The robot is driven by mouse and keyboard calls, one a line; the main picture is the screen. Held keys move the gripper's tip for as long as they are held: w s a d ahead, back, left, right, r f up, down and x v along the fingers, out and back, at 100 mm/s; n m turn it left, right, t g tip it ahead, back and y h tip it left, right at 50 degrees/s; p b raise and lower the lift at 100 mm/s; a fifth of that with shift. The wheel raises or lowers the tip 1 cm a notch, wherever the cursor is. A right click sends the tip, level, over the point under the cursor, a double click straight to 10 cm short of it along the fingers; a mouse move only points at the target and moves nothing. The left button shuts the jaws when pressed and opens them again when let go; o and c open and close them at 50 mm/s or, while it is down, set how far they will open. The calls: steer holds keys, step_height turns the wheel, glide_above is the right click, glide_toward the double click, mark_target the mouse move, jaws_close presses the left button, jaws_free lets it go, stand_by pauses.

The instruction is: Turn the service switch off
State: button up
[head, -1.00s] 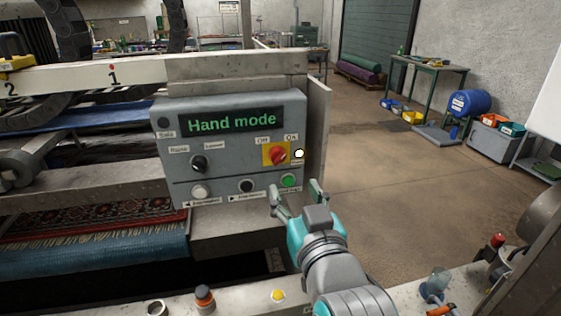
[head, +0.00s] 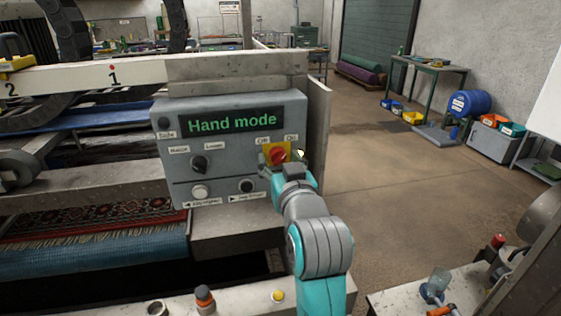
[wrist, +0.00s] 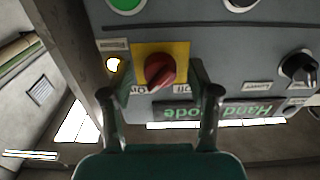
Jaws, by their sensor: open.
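The service switch is a red rotary knob (head: 277,155) on a yellow plate, at the right of the grey control panel (head: 215,185). Off is labelled at its upper left and On at its upper right. In the wrist view, which is upside down, the red knob (wrist: 160,70) is tilted with one end toward the On label. A small lamp (wrist: 113,65) beside it is lit. My gripper (wrist: 162,92) is open, one finger on each side of the knob, with no clear contact visible. In the head view my gripper (head: 287,163) covers the panel's lower right.
The panel display (head: 232,120) reads "Hand mode". A black Raise/Lower knob (head: 199,163) and white and black buttons share the panel. A metal plate (head: 318,130) stands just right of the panel. Open floor lies beyond.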

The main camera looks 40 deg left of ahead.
steer(key=c, duration=1.2)
steer(key=shift+o, duration=0.2)
steer(key=shift+n, duration=0.3)
steer(key=n, duration=1.2)
steer(key=shift+n, duration=1.8)
